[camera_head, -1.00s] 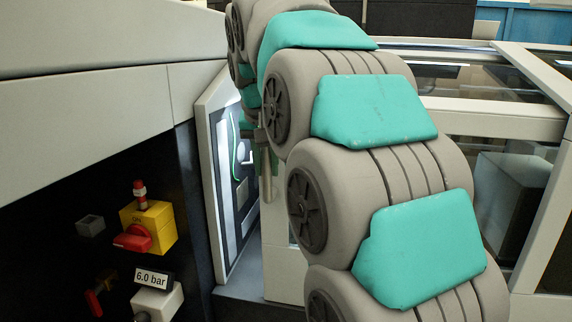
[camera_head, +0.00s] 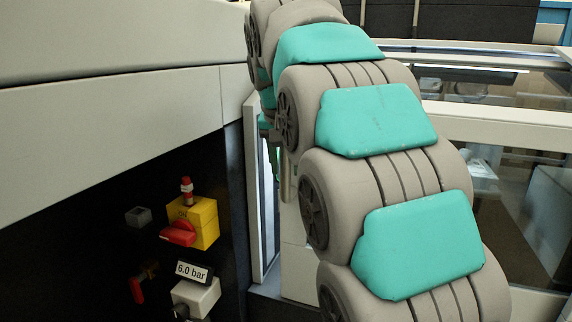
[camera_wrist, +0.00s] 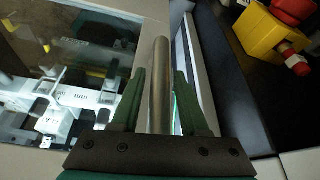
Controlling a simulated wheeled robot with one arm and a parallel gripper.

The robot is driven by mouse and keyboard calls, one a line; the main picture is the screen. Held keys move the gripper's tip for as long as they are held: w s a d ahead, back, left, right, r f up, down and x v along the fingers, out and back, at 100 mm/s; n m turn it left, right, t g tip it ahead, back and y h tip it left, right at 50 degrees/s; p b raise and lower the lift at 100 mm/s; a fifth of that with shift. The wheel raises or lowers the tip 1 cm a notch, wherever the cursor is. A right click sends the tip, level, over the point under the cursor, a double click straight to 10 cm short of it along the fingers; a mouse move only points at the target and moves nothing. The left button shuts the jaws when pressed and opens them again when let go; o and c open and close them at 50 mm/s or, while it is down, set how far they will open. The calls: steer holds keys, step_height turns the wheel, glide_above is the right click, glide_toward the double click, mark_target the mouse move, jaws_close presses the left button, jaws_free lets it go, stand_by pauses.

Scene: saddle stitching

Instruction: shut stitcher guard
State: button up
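The stitcher guard (camera_head: 256,200) is a narrow pale-framed panel seen nearly edge-on, left of my arm in the head view. Its upright metal handle bar (camera_head: 287,178) is partly covered by my arm. In the wrist view my gripper (camera_wrist: 160,88) has its two green fingers on either side of the round grey handle bar (camera_wrist: 160,70). Narrow gaps show between bar and fingers, so the fingers look open around it. The guard's pale frame (camera_wrist: 198,70) runs just right of the fingers. The gripper itself is mostly hidden behind my arm in the head view.
A dark panel left of the guard carries a yellow switch box with a red knob (camera_head: 192,222) and a 6.0 bar label (camera_head: 193,273). It also shows at upper right in the wrist view (camera_wrist: 262,32). A glazed machine housing (camera_head: 490,125) stands right of my arm.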

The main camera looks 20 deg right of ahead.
steer(key=shift+o, duration=0.8)
steer(key=shift+p+v, duration=0.55)
steer(key=shift+v, duration=3.4)
steer(key=shift+f, duration=0.1)
